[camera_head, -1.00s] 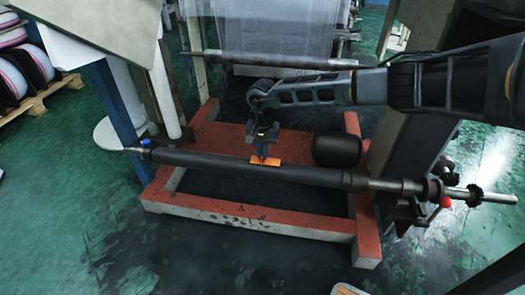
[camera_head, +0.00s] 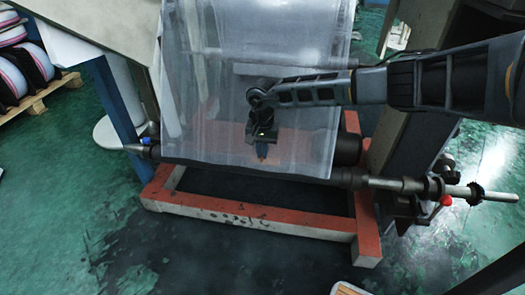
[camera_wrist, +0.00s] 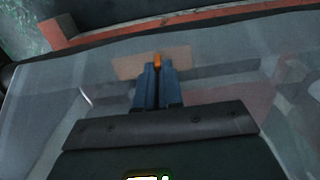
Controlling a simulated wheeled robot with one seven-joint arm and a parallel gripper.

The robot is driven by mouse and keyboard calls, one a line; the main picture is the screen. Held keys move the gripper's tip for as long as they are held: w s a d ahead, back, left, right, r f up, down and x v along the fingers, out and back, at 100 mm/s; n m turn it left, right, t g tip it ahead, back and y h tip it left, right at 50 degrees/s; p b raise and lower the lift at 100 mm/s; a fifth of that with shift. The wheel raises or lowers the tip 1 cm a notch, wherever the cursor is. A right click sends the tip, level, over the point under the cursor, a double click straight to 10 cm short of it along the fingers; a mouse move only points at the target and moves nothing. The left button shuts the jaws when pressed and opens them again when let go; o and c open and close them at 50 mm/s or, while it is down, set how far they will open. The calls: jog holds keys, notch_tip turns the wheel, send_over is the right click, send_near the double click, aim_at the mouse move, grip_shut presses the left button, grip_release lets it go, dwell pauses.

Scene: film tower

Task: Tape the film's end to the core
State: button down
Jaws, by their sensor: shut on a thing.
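The clear film (camera_head: 215,95) hangs as a broad sheet from above, with its lower edge along the dark core (camera_head: 352,180). The core lies across the red frame, and most of its length is behind or under the film. My gripper (camera_head: 262,157) points down at the film near the core. In the wrist view, my gripper (camera_wrist: 158,68) is shut on an orange bit of tape. The wider tape strip (camera_wrist: 128,66) looks pale, as if seen through film. Whether it touches the core cannot be told.
The red frame (camera_head: 260,221) stands on the green floor under the core. A dark grey post (camera_head: 408,130) and a metal shaft (camera_head: 485,194) with fittings are at the right. A blue post (camera_head: 118,105) is at the left.

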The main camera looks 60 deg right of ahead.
dwell(0.3)
jog(key=c, duration=1.2)
grip_release()
notch_tip(320, 180, up, 8)
jog(key=shift+f+p, duration=0.1)
jog(key=shift+p, duration=0.55)
